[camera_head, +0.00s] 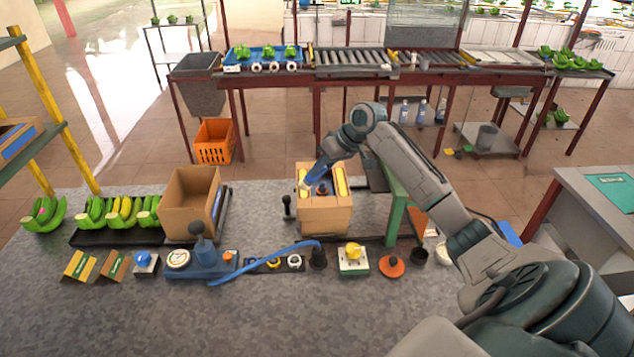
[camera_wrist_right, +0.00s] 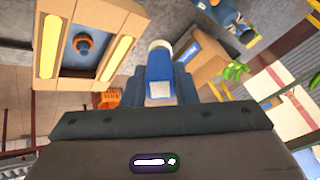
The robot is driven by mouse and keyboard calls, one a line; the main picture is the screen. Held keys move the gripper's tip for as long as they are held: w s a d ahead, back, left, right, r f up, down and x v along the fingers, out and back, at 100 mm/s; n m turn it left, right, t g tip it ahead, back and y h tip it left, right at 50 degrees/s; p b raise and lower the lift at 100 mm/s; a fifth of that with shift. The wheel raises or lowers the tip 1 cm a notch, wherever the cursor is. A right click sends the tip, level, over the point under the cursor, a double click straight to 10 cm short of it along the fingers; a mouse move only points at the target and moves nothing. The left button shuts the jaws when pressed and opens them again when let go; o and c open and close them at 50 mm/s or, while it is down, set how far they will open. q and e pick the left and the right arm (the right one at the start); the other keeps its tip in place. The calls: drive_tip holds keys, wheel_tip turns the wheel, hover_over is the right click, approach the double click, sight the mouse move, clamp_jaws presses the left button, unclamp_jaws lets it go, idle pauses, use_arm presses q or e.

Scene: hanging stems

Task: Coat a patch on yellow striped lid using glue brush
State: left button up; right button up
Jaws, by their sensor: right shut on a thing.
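The cardboard box with the yellow striped lid (camera_head: 325,216) stands on the grey table in the middle of the head view. Two yellow strips run along its left and right sides, one of them on the right (camera_head: 341,180). In the right wrist view the striped lid (camera_wrist_right: 45,47) is at upper left. My right gripper (camera_head: 314,174) is over the box's left side, shut on the blue glue brush (camera_wrist_right: 158,72). The brush's pale tip (camera_wrist_right: 160,45) points away from the gripper. I cannot tell whether the tip touches the lid. My left gripper is not in view.
An open carton (camera_head: 190,205) and a tray of bananas (camera_head: 110,238) stand to the left. A blue gauge device (camera_head: 200,262) with a blue hose, a yellow-knobbed box (camera_head: 353,261) and an orange disc (camera_head: 391,266) line the front. The near table is clear.

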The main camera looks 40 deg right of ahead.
drive_tip(key=shift+w+a+r+h, duration=0.1)
drive_tip(key=shift+w+r+h, duration=0.25)
drive_tip(key=shift+h, duration=0.05)
drive_tip(key=r+h, duration=0.1)
drive_tip(key=w+r+g+h, duration=0.1)
drive_tip(key=r+h, duration=0.1)
drive_tip(key=shift+w+r+m, duration=0.1)
drive_tip(key=shift+r+m, duration=0.05)
drive_tip(key=shift+m, duration=0.15)
drive_tip(key=shift+r+h, duration=0.3)
drive_tip(key=shift+h, duration=0.1)
drive_tip(key=shift+d+f, duration=0.2)
drive_tip(key=shift+f, duration=2.2)
